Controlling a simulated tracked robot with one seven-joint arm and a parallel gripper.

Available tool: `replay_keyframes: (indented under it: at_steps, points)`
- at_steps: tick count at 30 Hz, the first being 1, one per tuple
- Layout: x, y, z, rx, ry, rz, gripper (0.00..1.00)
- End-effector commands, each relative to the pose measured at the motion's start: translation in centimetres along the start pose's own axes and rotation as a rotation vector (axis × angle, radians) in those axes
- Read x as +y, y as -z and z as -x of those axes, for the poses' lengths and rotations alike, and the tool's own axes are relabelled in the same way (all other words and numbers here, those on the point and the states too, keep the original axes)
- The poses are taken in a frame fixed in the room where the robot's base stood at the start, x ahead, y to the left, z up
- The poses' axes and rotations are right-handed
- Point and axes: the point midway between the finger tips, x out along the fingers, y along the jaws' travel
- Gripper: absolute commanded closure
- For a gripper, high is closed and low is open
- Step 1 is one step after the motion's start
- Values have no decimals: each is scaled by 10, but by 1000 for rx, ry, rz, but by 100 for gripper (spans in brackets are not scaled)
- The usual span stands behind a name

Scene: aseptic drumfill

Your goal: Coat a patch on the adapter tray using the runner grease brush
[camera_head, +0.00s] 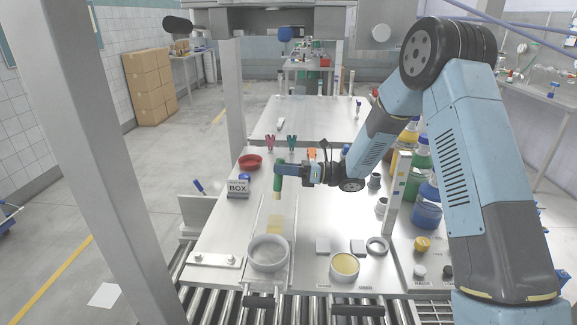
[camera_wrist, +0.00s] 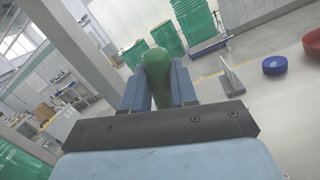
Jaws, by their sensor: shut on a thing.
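My gripper (camera_head: 283,172) is shut on the green handle of the runner grease brush (camera_head: 277,184). The brush hangs roughly upright with its pale tip down, apparently above the table. In the wrist view the green handle (camera_wrist: 157,72) sits between the two blue fingers (camera_wrist: 157,92); the brush tip is hidden there. A round tub of yellow substance (camera_head: 344,266), possibly grease, stands at the front right of the strip.
A grey round bowl (camera_head: 268,253) stands at the strip's front end. Bottles (camera_head: 427,212) crowd the right edge.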

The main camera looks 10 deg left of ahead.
Motion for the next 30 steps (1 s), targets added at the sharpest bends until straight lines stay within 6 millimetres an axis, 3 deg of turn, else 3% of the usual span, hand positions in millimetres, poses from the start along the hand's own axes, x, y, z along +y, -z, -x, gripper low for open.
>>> replay_keyframes:
  at_steps: [6, 14, 30]
  points:
    - [-5, -3, 14, -7, 21, 2, 100]
    - [-7, -2, 18, -9, 26, 2, 100]
    - [-23, 37, 28, -11, 33, 1, 100]
